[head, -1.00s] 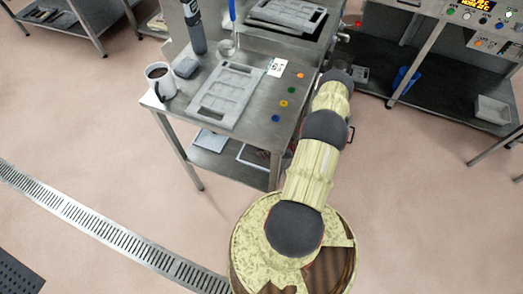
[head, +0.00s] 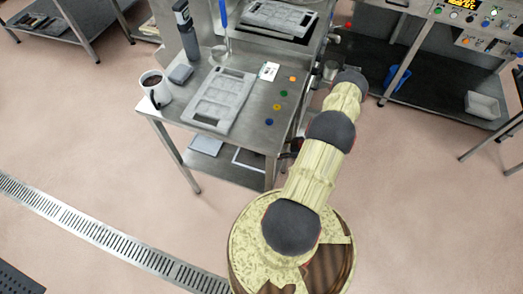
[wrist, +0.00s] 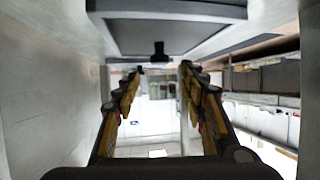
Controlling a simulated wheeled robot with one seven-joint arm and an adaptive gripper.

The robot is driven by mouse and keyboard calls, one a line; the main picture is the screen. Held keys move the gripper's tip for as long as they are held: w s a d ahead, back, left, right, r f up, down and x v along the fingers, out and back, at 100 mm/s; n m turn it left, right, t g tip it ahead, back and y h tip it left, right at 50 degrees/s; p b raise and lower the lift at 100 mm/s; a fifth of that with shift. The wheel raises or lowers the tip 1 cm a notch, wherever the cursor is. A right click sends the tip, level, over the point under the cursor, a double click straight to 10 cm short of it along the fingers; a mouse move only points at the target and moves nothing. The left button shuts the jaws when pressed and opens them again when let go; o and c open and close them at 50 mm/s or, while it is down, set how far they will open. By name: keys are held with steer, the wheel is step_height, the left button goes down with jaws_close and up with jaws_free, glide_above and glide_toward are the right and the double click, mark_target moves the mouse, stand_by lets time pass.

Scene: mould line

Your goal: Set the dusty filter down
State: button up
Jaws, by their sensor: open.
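In the wrist view my gripper (wrist: 163,69) is open, with its two fingers apart and nothing between them. A flat grey panel in a dark frame (wrist: 165,35), with a small black tab on its near edge, lies just beyond the fingertips at the top. It looks like the dusty filter, but I cannot be sure. In the head view a framed dark panel (head: 250,159) and a pale flat piece (head: 206,145) lie on the cart's lower shelf; I cannot tell whether either is the filter. My arm hides the gripper's fingertips there.
The steel cart (head: 165,125) carries a grey mould tray (head: 218,100), a mug (head: 155,88), a white card (head: 269,71) and several coloured discs. A blue bin (head: 397,79) and a white tray (head: 482,104) stand on the right bench's lower shelf.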

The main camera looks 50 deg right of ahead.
steer(key=v, duration=0.4)
steer(key=shift+p, duration=0.3)
stand_by(0.3)
